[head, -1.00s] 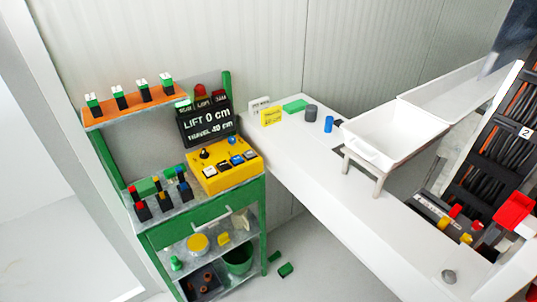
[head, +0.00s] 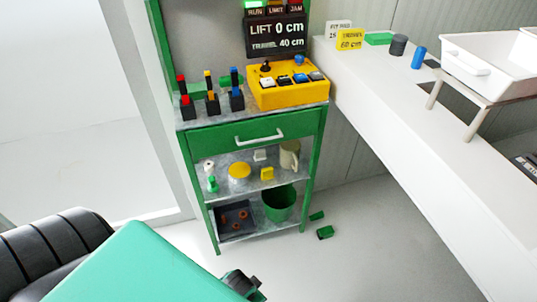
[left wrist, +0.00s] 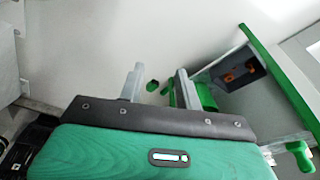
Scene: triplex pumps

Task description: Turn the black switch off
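A yellow control box (head: 290,95) sits on top of the green cabinet, at the right end. It carries a small black lever (head: 265,68), a blue knob (head: 299,60) and a row of rocker switches, one of them black (head: 283,81). Whether a switch is on or off is too small to tell. My left arm comes in at the bottom left, with its gripper (head: 243,284) low in front of the cabinet and well below the box. In the left wrist view the left gripper (left wrist: 158,88) has its fingers apart, with nothing between them. My right gripper is not in view.
The green cabinet (head: 250,135) has a drawer handle facing out and shelves of small items. Black-based levers (head: 212,101) stand left of the box; the display (head: 275,37) stands behind it. Green pieces (head: 325,232) lie on the floor. A white bench (head: 400,110) runs right.

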